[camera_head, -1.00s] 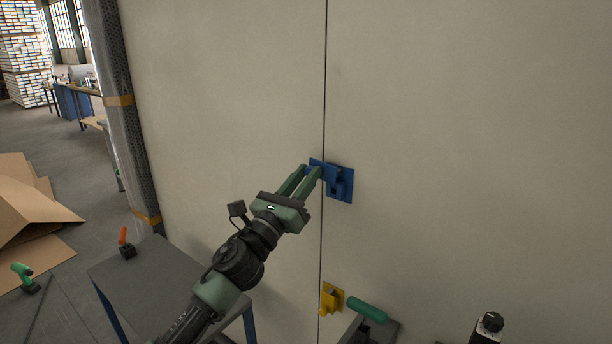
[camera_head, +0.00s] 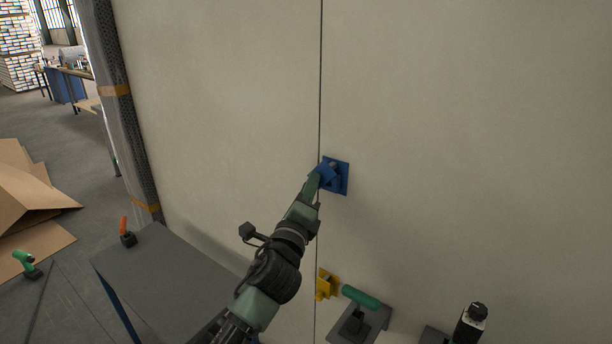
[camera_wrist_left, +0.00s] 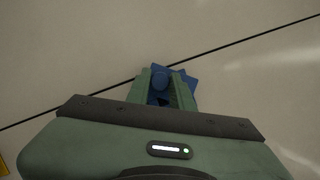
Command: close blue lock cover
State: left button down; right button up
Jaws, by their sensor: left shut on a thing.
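The blue lock (camera_head: 341,180) is mounted on the pale wall panel, just right of the vertical seam. Its blue cover (camera_head: 326,174) reaches toward the seam at my left gripper's tips. My left gripper (camera_head: 314,182) is shut on the cover, with its fingers partly hiding it. In the left wrist view the two green fingers of the gripper (camera_wrist_left: 167,88) sit on either side of a rounded blue part (camera_wrist_left: 161,77), and the blue plate (camera_wrist_left: 185,80) shows behind them. My right gripper is not in view.
A yellow lock (camera_head: 326,284) sits lower on the seam. A green-handled tool (camera_head: 360,298) lies on a grey surface at the bottom. A grey table (camera_head: 165,275) with an orange-handled tool (camera_head: 126,232) stands lower left. Cardboard (camera_head: 28,190) lies on the floor at left.

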pick_arm(q)
jog(key=n+p, duration=0.1)
jog(key=d+n+g+y+p, duration=0.1)
jog(key=n+p, duration=0.1)
jog(key=s+n+p, duration=0.1)
jog(key=n, duration=0.1)
jog(key=shift+s+d+f+g+y+p, duration=0.1)
jog(key=shift+d+f+g+y+p, duration=0.1)
jog(key=shift+d+g+y+p, duration=0.1)
jog(key=shift+s+d+f+n+g+p, duration=0.1)
jog(key=shift+s+d+n+g+p, duration=0.15)
jog(key=shift+n+p, duration=0.4)
jog(key=shift+s+d+f+n+g+p, duration=0.15)
jog(key=shift+n+g+p, duration=0.3)
jog(key=shift+n, duration=0.3)
jog(key=c, duration=1.2)
grip_release()
jog(key=shift+c, duration=0.2)
jog(key=shift+s+a, duration=0.15)
jog(key=shift+s, duration=0.35)
jog(key=b+v, duration=0.2)
jog(key=v, duration=0.4)
jog(key=shift+s, duration=0.3)
